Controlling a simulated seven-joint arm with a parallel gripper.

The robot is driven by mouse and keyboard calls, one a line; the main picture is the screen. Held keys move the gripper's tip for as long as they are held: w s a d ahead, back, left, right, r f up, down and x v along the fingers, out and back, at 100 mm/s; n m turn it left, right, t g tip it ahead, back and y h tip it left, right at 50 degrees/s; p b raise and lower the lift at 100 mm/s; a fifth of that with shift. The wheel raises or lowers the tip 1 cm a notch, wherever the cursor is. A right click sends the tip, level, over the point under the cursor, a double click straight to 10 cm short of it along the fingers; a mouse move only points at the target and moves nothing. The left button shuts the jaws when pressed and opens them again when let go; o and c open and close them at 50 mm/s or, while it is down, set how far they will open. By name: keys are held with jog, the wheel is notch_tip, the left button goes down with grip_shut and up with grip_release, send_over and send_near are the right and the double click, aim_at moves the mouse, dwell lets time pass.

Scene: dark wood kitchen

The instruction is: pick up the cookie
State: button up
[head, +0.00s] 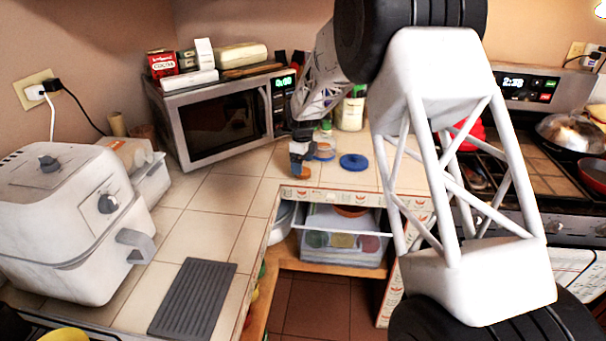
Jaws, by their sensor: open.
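I cannot make out a cookie for certain. My gripper (301,165) is small and far off, pointing down at the tiled counter (215,205) near its inner corner, in front of the microwave. A brown-orange patch shows at its tip; I cannot tell whether this is a finger or a thing behind it. The gripper is open. Just right of it is a small blue-rimmed round container (324,151) with an orange-brown look inside. A flat blue lid (354,161) lies further right. My arm hides part of the counter's right side.
A microwave (222,120) with boxes on top stands behind. A white air fryer (70,220) and a dark grey ribbed mat (193,297) are at left. A pale jar (350,113) stands at the back. The stove (525,135) with pans is at right. An open shelf (345,222) holds containers below.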

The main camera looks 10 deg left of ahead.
jog(key=shift+f, duration=1.55)
jog(key=shift+c, duration=0.3)
jog(key=c, duration=0.9)
jog(key=shift+r, duration=0.15)
jog(key=shift+c, duration=0.2)
jog(key=shift+r, duration=0.8)
jog(key=shift+s+r, duration=0.15)
jog(key=shift+r, duration=0.8)
jog(key=s+d, duration=0.2)
jog(key=s, duration=0.5)
jog(key=s+d+r, duration=0.1)
jog(key=s+d, duration=0.2)
jog(key=s, duration=0.4)
jog(key=shift+s+d+r, duration=0.15)
jog(key=shift+s, duration=0.25)
